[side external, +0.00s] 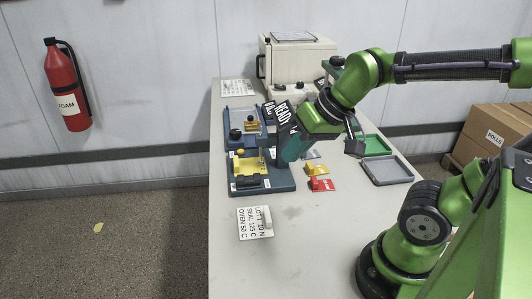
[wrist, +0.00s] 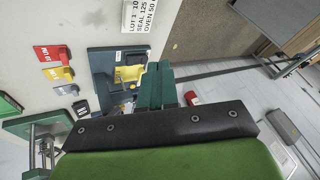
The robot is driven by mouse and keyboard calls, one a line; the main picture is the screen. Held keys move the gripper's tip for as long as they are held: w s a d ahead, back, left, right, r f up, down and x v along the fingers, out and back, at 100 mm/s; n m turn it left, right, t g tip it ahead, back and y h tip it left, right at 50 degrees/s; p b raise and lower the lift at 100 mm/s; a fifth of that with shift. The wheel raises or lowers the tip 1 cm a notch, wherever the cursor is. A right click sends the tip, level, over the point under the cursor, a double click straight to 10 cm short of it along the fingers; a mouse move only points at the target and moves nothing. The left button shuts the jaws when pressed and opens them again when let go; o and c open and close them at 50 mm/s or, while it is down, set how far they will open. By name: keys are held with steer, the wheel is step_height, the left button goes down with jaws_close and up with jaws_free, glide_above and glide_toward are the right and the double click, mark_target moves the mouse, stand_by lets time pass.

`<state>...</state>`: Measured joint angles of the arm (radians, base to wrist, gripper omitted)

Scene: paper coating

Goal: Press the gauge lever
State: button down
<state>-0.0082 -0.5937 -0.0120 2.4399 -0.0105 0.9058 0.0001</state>
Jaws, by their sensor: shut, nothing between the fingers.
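A blue fixture (side external: 278,184) carries a yellow piece (side external: 246,166) with a yellow knob (side external: 240,153) and a dark part in front; which of these is the gauge lever I cannot tell. In the wrist view the blue fixture (wrist: 101,60) and its yellow piece (wrist: 130,73) show just left of my fingers. My gripper (side external: 287,162), with teal fingers, points down at the fixture's right side; it is shut and empty. Its fingers also show in the wrist view (wrist: 158,72). They hide part of the fixture, and whether they touch it I cannot tell.
A second blue fixture (side external: 232,125) stands behind. Black signs, one reading READY (side external: 282,112), stand close behind my gripper. Yellow (side external: 317,168) and red (side external: 321,184) tagged blocks lie to the right, then green (side external: 376,145) and grey (side external: 388,170) trays. A printed card (side external: 255,222) lies in front; the table's front is clear.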

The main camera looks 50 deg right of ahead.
steer(key=w+d+f+m+g, duration=0.1)
steer(key=w+d+g, duration=0.15)
steer(key=w, duration=0.75)
steer(key=m+g+h, duration=0.2)
steer(key=m+g, duration=0.2)
glide_above(239, 178)
step_height(239, 178, down, 2)
steer(key=shift+f+t, duration=0.25)
step_height(239, 178, down, 14)
steer(key=shift+f, duration=0.1)
